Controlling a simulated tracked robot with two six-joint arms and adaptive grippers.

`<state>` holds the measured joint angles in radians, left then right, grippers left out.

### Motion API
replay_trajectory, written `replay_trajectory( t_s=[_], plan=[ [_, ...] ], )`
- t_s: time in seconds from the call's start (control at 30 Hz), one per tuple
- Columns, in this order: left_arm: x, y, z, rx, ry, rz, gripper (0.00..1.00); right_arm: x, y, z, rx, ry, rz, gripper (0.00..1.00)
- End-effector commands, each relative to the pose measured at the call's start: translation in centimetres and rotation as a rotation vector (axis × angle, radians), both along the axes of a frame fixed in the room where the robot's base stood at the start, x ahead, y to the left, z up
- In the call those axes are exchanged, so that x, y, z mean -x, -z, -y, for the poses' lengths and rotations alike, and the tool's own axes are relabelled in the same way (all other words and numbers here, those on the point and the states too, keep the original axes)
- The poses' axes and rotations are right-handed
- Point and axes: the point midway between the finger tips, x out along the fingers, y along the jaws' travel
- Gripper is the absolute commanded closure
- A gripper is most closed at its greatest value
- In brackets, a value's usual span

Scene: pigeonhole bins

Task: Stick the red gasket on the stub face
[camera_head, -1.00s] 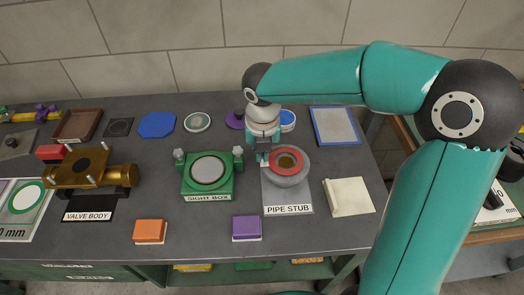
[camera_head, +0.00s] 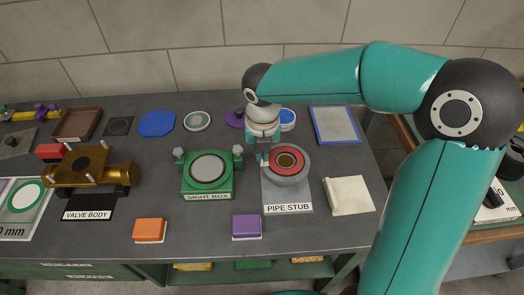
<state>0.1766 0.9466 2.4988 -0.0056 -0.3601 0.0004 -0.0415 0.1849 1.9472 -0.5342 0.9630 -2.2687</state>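The red gasket (camera_head: 287,152) is a red ring lying on the round top face of the grey pipe stub (camera_head: 290,178), with the brown bore showing through its middle. The stub stands on a grey plate labelled PIPE STUB (camera_head: 288,208). My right gripper (camera_head: 262,158) points down at the left edge of the stub, beside the gasket. Its fingers are small and partly hidden, so I cannot tell whether they are open or touch the gasket. My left gripper is not in view.
The green sight box (camera_head: 207,188) stands left of the stub, and the brass valve body (camera_head: 90,172) is farther left. A cream cloth or pad (camera_head: 348,196) lies to the right. A purple block (camera_head: 246,226) and an orange block (camera_head: 150,229) lie near the front edge. Blue discs and a blue-framed tray (camera_head: 335,125) are behind.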

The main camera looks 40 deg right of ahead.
Motion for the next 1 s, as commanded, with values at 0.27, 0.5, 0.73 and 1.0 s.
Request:
replay_trajectory(
  t_s=[0.27, 0.5, 0.73, 1.0],
  plan=[
    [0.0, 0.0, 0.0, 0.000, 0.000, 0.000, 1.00, 0.1, 0.2, 0.0, 0.000, 0.000, -0.007, 0.87],
    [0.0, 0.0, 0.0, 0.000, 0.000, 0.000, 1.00, 0.1, 0.1, 0.0, 0.000, 0.000, -0.004, 0.65],
    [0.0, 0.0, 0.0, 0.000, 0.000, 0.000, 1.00, 0.1, -0.1, 0.0, 0.000, 0.000, -0.002, 0.65],
    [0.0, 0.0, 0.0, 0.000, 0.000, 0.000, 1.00, 0.4, -3.2, -0.3, -0.001, 0.000, 0.003, 0.65]
  ],
)
